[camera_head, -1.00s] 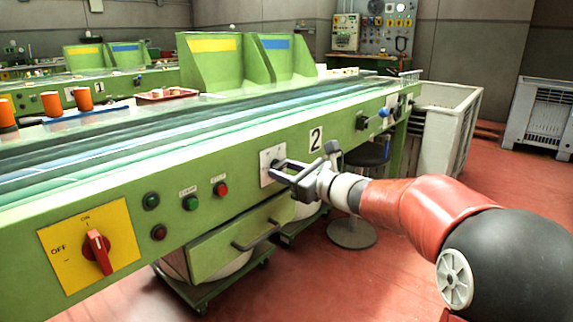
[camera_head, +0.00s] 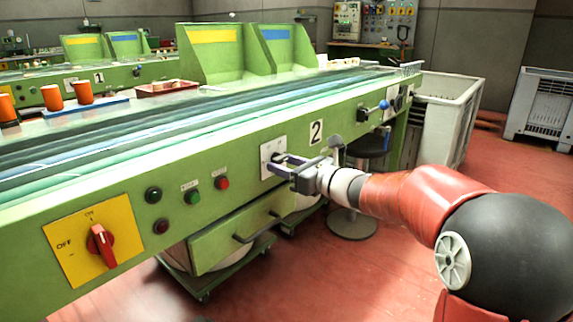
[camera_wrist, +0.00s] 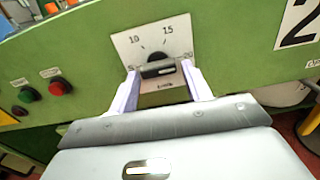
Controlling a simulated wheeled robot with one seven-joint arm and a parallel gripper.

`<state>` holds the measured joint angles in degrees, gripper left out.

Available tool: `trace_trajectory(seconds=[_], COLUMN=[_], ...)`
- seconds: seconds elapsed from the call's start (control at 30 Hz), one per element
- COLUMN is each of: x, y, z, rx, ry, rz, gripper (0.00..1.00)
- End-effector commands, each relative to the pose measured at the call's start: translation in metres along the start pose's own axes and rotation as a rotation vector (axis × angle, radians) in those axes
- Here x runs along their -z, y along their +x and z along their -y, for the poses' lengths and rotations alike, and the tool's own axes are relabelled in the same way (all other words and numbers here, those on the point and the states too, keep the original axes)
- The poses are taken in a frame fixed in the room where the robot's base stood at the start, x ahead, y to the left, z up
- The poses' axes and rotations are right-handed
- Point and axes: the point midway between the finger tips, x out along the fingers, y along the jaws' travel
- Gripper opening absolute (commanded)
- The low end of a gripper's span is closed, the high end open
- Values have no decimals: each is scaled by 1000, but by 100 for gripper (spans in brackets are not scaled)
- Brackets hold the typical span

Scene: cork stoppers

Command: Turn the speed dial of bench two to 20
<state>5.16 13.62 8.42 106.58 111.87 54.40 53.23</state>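The speed dial (camera_wrist: 157,69) is a dark knob on a white scale plate (camera_wrist: 130,45) marked 5, 10, 15 and 20 in the wrist view. Its grip bar lies nearly level, with a pale line on it; I cannot tell surely which mark it points to. My gripper (camera_wrist: 160,74) is open, its two pale fingers on the left and right of the knob, with a small gap seeming to show on each side. In the head view my gripper (camera_head: 280,164) reaches the white plate (camera_head: 268,149) beside the "2" sign (camera_head: 317,132), and the knob is mostly hidden.
Left of the plate are a red button (camera_head: 222,183), a green button (camera_head: 192,197) and a yellow ON/OFF panel with a red switch (camera_head: 101,244). A drawer handle (camera_head: 258,226) sticks out below. A stool (camera_head: 352,222) stands behind my arm.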

Motion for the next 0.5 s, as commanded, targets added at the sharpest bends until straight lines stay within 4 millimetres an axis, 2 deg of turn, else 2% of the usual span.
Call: trace_trajectory(seconds=[0.1,0.37,0.5], x=[-1,-2,-1], y=[0,-1,-15], z=[0,0,1], rx=[0,1,4], ry=[-1,-3,-3], rz=[1,3,2], gripper=[60,60,60])
